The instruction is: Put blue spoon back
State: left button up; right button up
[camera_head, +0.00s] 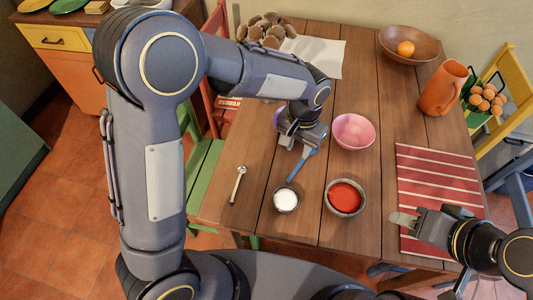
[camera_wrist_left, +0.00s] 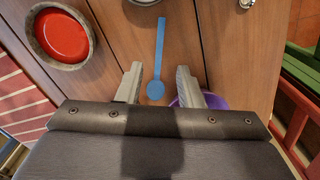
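The blue spoon (camera_head: 301,168) lies on the wooden table between the white-filled bowl (camera_head: 286,199) and my left gripper. In the left wrist view the blue spoon (camera_wrist_left: 160,45) points away from the gripper, its round end near and between the fingers. My left gripper (camera_head: 300,138) is open above the table; its two fingers (camera_wrist_left: 158,78) stand apart on either side of the spoon's round end, not visibly touching it. A purple bowl (camera_wrist_left: 214,101) is partly hidden under the left gripper. My right gripper (camera_head: 402,220) is over the striped mat; its finger gap is not clear.
A bowl of red content (camera_head: 345,197), a pink bowl (camera_head: 353,131) and a metal spoon (camera_head: 238,184) are nearby. A red striped mat (camera_head: 435,178), an orange jug (camera_head: 443,88) and a wooden bowl (camera_head: 392,48) are to the right.

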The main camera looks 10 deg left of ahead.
pick_arm(q)
jog(key=s+a+r+n+t+h, duration=0.1)
jog(key=s+a+r+n+h, duration=0.1)
jog(key=s+a+r, duration=0.4)
jog(key=s+a+r+n+t+h, duration=0.15)
jog(key=a+r, duration=0.25)
jog(key=a, duration=0.4)
jog(key=s+a+n+t, duration=0.1)
jog(key=s+a, duration=0.1)
jog(key=s, duration=0.4)
jog(key=s+a+n+t, duration=0.1)
jog(key=s+a+t, duration=0.1)
jog(key=s, duration=0.4)
jog(key=shift+s+a+r+n, duration=0.15)
jog(key=shift+a+r+n, duration=0.1)
jog(key=shift+r+n, duration=0.1)
